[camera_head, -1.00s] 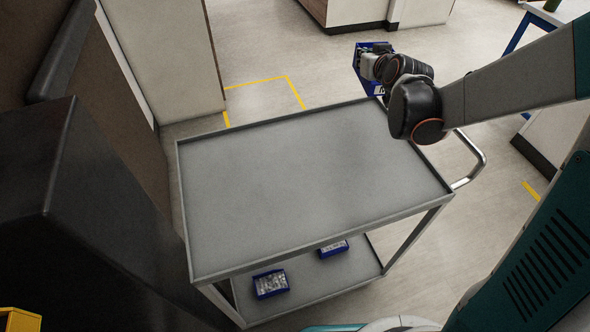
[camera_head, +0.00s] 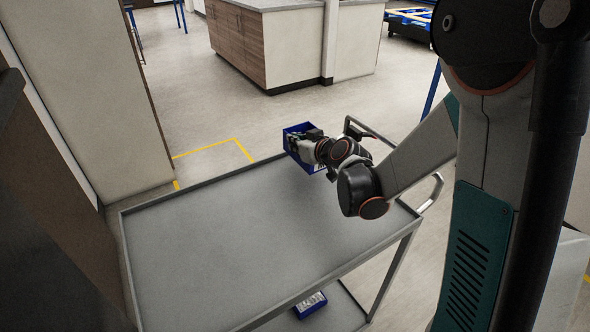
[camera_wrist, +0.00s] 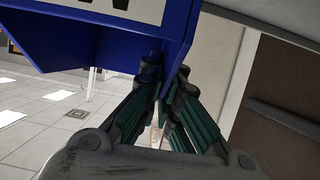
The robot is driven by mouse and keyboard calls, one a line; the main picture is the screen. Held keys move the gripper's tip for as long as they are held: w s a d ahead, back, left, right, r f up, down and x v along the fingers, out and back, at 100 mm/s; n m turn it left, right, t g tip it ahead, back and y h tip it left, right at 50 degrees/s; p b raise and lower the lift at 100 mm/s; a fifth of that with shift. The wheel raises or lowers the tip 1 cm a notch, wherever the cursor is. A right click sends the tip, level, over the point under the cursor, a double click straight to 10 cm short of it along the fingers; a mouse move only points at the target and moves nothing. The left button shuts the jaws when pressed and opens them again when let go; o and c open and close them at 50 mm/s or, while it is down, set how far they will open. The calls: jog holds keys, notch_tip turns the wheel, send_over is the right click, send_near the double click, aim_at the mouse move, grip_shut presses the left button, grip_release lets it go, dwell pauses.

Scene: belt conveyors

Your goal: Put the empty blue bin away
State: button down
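A blue bin (camera_head: 306,165) is held up at the far right corner of the grey cart's top. My gripper (camera_head: 306,144) is at the bin and partly covers it, so I cannot see all of its inside. In the wrist view the bin (camera_wrist: 105,48) fills the upper left, with part of a white label at the top edge. The fingers of my gripper (camera_wrist: 166,82) are closed together at the bin's lower wall.
The grey cart top (camera_head: 240,235) is bare, with a raised rim and a metal handle (camera_head: 432,193) at right. A filled blue bin (camera_head: 310,305) stands on its lower shelf. A counter (camera_head: 290,50) stands beyond open floor. Yellow floor tape (camera_head: 205,148) lies behind the cart.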

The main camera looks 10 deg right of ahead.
aim_at(296, 161)
notch_tip(296, 161, down, 7)
jog(key=b, duration=0.2)
jog(key=shift+b, duration=0.3)
jog(key=shift+r, duration=0.1)
jog(key=c, duration=1.8)
grip_release()
jog(key=shift+s+r, duration=0.1)
jog(key=p+v, duration=0.3)
jog(key=v, duration=0.9)
jog(key=shift+p, duration=0.3)
